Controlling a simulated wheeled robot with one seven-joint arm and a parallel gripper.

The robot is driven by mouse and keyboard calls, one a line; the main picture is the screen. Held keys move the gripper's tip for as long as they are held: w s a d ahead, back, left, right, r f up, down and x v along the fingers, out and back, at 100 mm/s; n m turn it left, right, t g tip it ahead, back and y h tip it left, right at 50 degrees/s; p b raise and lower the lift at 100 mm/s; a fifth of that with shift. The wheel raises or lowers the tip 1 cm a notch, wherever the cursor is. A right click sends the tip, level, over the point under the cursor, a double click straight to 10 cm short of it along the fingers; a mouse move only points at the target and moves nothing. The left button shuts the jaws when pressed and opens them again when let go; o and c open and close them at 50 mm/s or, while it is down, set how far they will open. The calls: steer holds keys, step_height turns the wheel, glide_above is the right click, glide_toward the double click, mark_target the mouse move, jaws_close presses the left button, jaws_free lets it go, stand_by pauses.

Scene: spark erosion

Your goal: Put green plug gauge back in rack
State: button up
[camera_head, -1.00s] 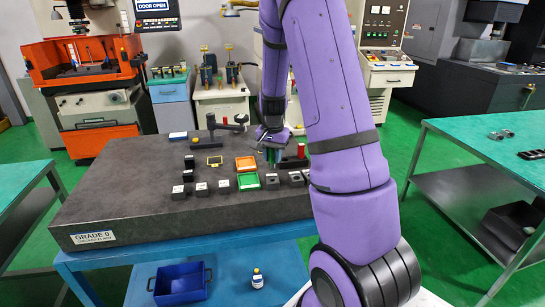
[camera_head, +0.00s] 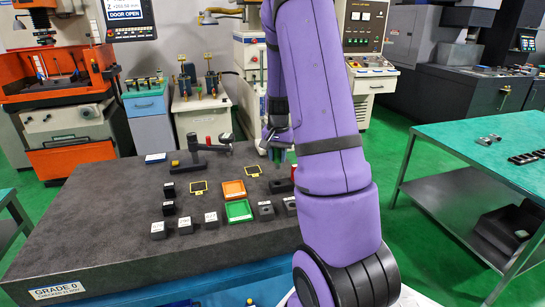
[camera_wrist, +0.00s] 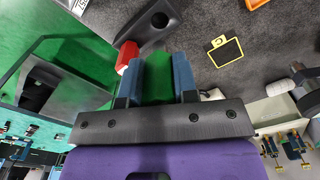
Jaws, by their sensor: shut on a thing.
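My gripper (camera_head: 279,148) is shut on the green plug gauge. The green gauge (camera_wrist: 157,78) shows between the blue fingers in the wrist view, and a bit of green (camera_head: 275,155) shows below the gripper in the head view. The rack, a dark block (camera_head: 280,187), is on the granite plate below the gripper, partly hidden by my arm. In the wrist view the rack (camera_wrist: 137,18) shows a round empty hole. A red plug gauge (camera_wrist: 127,56) stands at the rack, close beside the green one. The green gauge's lower end is hidden.
The dark granite plate (camera_head: 110,225) carries an orange tray (camera_head: 234,190), a green tray (camera_head: 239,211), several small dark blocks, yellow-framed pads (camera_head: 199,188) and a dark stand (camera_head: 187,165). A green-topped bench (camera_head: 450,140) stands at right.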

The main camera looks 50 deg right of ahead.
steer(key=shift+f, duration=2.75)
steer(key=shift+f, duration=1.2)
steer(key=o, duration=1)
steer(key=shift+o, duration=0.2)
step_height(320, 180, up, 10)
steer(key=shift+f, duration=0.1)
steer(key=shift+r, duration=0.5)
